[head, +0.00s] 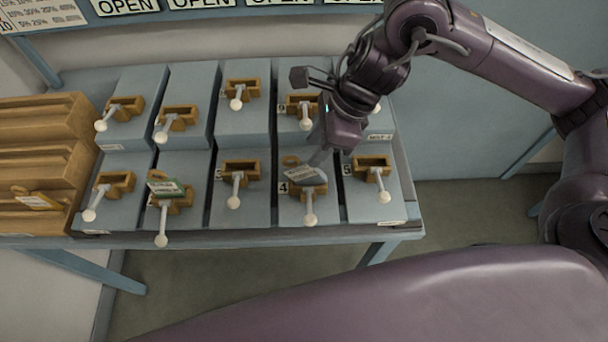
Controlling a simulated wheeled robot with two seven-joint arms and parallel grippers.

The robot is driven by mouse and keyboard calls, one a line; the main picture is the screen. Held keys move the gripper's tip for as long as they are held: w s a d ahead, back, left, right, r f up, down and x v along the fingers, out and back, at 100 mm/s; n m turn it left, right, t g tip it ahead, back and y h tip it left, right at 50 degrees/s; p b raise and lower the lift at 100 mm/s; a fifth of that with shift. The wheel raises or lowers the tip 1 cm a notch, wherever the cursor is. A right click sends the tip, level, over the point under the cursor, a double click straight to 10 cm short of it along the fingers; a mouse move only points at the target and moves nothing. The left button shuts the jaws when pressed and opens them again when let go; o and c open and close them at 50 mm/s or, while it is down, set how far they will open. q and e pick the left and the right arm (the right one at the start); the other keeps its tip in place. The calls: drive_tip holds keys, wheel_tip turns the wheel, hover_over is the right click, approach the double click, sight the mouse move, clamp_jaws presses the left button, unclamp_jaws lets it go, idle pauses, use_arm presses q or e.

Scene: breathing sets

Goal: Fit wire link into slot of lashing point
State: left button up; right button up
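A grey tag with a pale label (305,177) lies tilted over the brown lashing point on the block marked 4, in the front row. A small brown loop (290,160) shows at its upper left; I take these to be the wire link. The slot beneath is mostly hidden by the tag, so I cannot tell whether the link sits in it. My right gripper (320,157) points down from above, its tips at the tag's upper right edge. The fingers overlap in this view, so their grip is unclear. My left gripper is out of view.
Several grey blocks in two rows carry brown lashing points with white-knobbed levers, such as the one marked 5 (373,166). A green-edged tag (165,187) lies on another front lashing point. A wooden rack (45,150) with a tag stands at left. OPEN signs (200,3) hang behind.

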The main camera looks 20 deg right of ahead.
sight(294, 179)
drive_tip(key=shift+w+a+f, duration=0.1)
drive_tip(key=shift+a+f, duration=0.15)
drive_tip(key=shift+f, duration=0.2)
drive_tip(key=shift+a+f, duration=0.15)
drive_tip(key=shift+f, duration=0.15)
drive_tip(key=shift+p+x, duration=0.5)
drive_tip(key=shift+x, duration=0.3)
drive_tip(key=p+x, duration=0.1)
drive_tip(key=x, duration=0.2)
drive_tip(key=shift+s+f, duration=0.3)
drive_tip(key=shift+f, duration=0.1)
drive_tip(key=shift+w+a+f+p, duration=0.1)
drive_tip(key=shift+a+f+p, duration=0.2)
drive_tip(key=shift+f, duration=0.15)
drive_tip(key=shift+d, duration=0.1)
drive_tip(key=shift+c, duration=1.1)
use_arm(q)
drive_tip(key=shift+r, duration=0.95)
use_arm(e)
clamp_jaws()
